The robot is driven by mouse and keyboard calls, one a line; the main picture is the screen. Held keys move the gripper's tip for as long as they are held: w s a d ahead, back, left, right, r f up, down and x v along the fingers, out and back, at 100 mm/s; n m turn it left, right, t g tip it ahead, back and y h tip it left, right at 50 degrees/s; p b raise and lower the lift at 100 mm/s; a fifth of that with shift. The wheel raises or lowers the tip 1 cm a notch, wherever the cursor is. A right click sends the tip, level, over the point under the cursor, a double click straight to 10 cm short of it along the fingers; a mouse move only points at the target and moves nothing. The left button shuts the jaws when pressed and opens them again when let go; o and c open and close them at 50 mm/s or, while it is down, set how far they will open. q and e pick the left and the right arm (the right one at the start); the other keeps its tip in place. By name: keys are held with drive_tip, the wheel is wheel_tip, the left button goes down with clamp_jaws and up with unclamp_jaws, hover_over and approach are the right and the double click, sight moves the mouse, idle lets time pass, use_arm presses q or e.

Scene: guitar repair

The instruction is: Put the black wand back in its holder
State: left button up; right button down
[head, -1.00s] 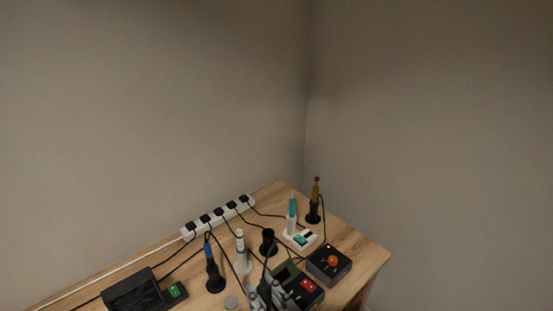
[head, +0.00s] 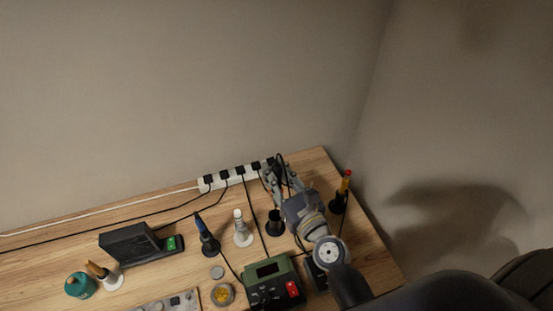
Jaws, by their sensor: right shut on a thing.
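My right gripper (head: 273,178) reaches in from the lower right and is over the back of the bench, near the power strip. It is shut on a slim dark thing, the black wand (head: 281,162), which is partly hidden by the fingers. A black cup-shaped holder (head: 274,224) stands on the bench just below the gripper in the picture, and no wand shows in it. The wand's tip and its height above the bench cannot be made out. My left gripper is not in view.
A white holder with a pale wand (head: 242,229) and a blue-tipped wand in a dark holder (head: 207,239) stand left of the black holder. A green station (head: 272,278) is in front. Cords cross the wood.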

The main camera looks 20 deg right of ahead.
drive_tip(key=shift+w+a+r, duration=0.1)
drive_tip(key=shift+w+a, duration=0.1)
drive_tip(key=shift+w, duration=0.05)
drive_tip(key=shift+a+f, duration=0.1)
drive_tip(key=shift+f, duration=0.1)
drive_tip(key=shift+f+b, duration=0.3)
drive_tip(key=shift+b, duration=0.3)
drive_tip(key=shift+f+b, duration=0.35)
drive_tip(key=shift+f, duration=0.05)
drive_tip(key=shift+d+f+b, duration=0.2)
drive_tip(key=shift+f+b, duration=1.35)
drive_tip(key=shift+b, duration=0.05)
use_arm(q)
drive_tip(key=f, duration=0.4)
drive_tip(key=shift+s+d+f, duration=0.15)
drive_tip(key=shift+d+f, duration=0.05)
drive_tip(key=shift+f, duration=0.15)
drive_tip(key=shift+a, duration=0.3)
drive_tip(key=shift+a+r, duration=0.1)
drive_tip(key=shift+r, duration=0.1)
use_arm(e)
drive_tip(key=shift+r, duration=0.1)
